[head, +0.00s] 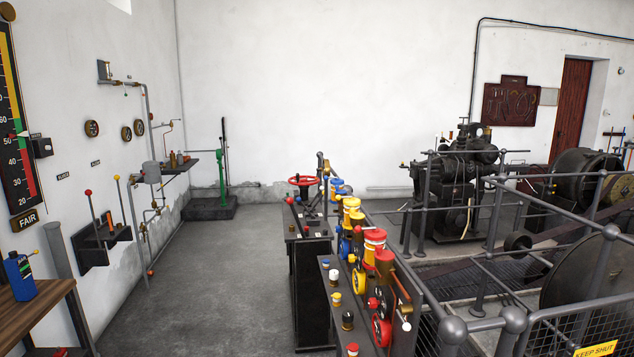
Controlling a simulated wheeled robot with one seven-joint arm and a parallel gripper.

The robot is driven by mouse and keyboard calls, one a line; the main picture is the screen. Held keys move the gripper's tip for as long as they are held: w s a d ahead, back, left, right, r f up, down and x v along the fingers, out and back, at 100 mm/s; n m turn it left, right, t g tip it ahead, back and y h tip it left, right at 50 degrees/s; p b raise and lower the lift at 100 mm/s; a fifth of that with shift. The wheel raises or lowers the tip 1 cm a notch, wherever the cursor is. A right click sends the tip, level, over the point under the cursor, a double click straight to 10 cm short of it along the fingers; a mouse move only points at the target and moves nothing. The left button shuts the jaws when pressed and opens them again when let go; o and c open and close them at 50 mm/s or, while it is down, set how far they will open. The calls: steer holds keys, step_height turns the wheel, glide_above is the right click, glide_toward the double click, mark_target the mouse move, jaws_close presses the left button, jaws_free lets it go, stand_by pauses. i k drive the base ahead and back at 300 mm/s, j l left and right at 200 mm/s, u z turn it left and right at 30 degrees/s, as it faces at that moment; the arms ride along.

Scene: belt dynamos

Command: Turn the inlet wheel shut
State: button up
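A red handwheel (303,181) lies flat on top of the far dark control cabinet (312,265), in the middle of the room. No label on it can be read from here, so I cannot tell for sure that it is the inlet wheel. Smaller upright wheels sit on the nearer control desk: a red one (381,331), a yellow one (359,282) and a blue one (345,249). How far any wheel is turned cannot be seen. My gripper is not in view.
Grey floor (220,290) is clear left of the cabinets. Metal railings (490,270) fence off the machines at right. Levers (105,220) and pipes jut from the left wall. A wooden bench (30,312) with a blue bottle (20,276) stands near left.

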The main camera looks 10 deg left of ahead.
mark_target(302, 181)
steer(key=j+u, duration=0.1)
steer(key=u, duration=0.25)
steer(key=j+u, duration=0.15)
steer(key=u, duration=0.2)
steer(key=j+u, duration=0.1)
steer(key=u, duration=0.25)
steer(key=i+j, duration=0.3)
steer(key=j, duration=0.15)
steer(key=i+j+u, duration=0.1)
steer(key=i+j, duration=0.15)
steer(key=j, duration=0.2)
steer(key=i+j, duration=0.3)
steer(key=j, duration=0.15)
steer(key=i+z, duration=0.2)
steer(key=i, duration=0.3)
steer(key=i+j+z, duration=0.15)
steer(key=i, duration=0.35)
steer(key=i+j+z, duration=0.2)
steer(key=i, duration=3.1)
steer(key=i+z, duration=0.25)
steer(key=i, duration=0.3)
steer(key=i+j+z, duration=0.1)
steer(key=i+z, duration=0.2)
steer(key=i, duration=0.25)
steer(key=i+j+z, duration=0.25)
steer(key=i, duration=0.3)
steer(key=i+l+z, duration=0.3)
steer(key=i+z, duration=0.25)
steer(key=i, duration=0.2)
